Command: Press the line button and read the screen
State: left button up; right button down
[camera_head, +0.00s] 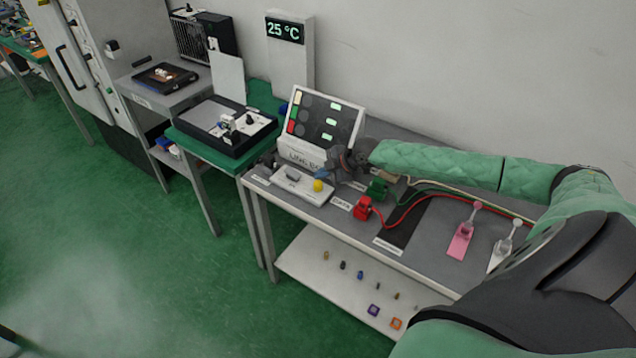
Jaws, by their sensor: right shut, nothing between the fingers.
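The line panel (318,121) stands tilted on the grey table, with a dark face, coloured marks down its left side and several small lit green fields. Its base carries a label beginning "LINE", partly hidden by my right gripper. Writing in the lit fields is too small to read. In front lies a white button box (293,183) with a yellow round button (318,186) at its right end and a grey part on top. My right gripper (322,174) is shut and empty, its tips close by the yellow button; I cannot tell whether they touch. My left gripper is out of view.
Right of the button box are a red clamp (363,208) and a green clamp (377,188) with cables, then a pink lever fixture (461,241) and a white one (499,254). A wall display (285,31) reads 25 °C. Small parts lie on the lower shelf (320,262).

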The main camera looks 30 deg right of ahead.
aim_at(321, 183)
jog(key=shift+f, duration=0.1)
dwell(0.6)
jog(key=shift+f, duration=0.3)
jog(key=shift+f+b, duration=0.6)
dwell(1.0)
dwell(0.3)
jog(key=shift+r+p, duration=0.5)
jog(key=shift+r, duration=0.5)
jog(key=shift+r, duration=0.1)
jog(key=shift+r+p, duration=1.4)
jog(key=shift+r, duration=1.05)
